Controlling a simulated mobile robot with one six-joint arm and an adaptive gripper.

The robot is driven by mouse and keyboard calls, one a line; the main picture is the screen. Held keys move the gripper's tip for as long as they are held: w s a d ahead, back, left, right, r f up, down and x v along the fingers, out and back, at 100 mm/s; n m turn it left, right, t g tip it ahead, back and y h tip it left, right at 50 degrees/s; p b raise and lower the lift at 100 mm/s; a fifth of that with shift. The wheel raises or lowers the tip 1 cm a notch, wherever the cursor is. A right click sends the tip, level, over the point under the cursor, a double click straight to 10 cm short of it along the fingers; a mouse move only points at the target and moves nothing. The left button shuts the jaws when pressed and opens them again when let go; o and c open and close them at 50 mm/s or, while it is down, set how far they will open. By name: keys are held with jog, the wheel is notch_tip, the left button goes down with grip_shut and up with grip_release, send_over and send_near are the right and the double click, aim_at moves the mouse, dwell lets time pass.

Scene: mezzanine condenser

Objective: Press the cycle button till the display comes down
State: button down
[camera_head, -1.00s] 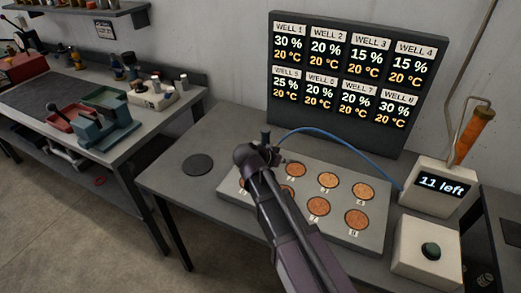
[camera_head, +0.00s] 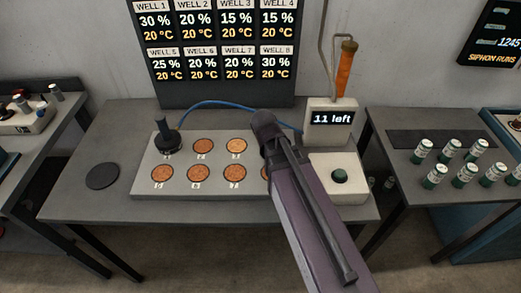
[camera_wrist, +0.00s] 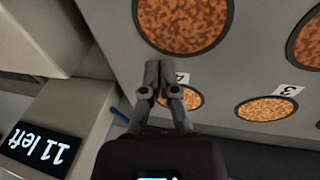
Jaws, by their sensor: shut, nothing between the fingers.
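The cycle button (camera_head: 339,176) is a round dark green knob on a cream box (camera_head: 322,190) at the right end of the table. Behind it a cream housing carries a small display (camera_head: 332,118) reading "11 left". That display also shows upside down in the wrist view (camera_wrist: 42,143). A large dark board (camera_head: 225,97) on the wall lists well percentages and 20 °C. My gripper (camera_wrist: 158,68) is shut and empty over the well plate, near labels 4 and 3. In the head view my arm hides the gripper and some wells; the button is to the right of the arm.
A grey plate (camera_head: 142,187) holds several orange-brown wells. A black capped fitting (camera_head: 166,140) stands at its back left, with a blue hose (camera_head: 215,103). An orange-handled tool (camera_head: 346,68) rises behind the display. Several vials (camera_head: 423,150) stand on the right table.

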jog(key=s+d+y, duration=0.1)
jog(key=d, duration=0.1)
jog(key=s+d+g, duration=0.1)
jog(key=s+d, duration=0.1)
jog(key=s+d+n+y, duration=0.1)
jog(key=d, duration=0.1)
jog(key=shift+s+d+y, duration=0.15)
jog(key=shift+s+y, duration=0.15)
jog(key=shift+s, duration=0.05)
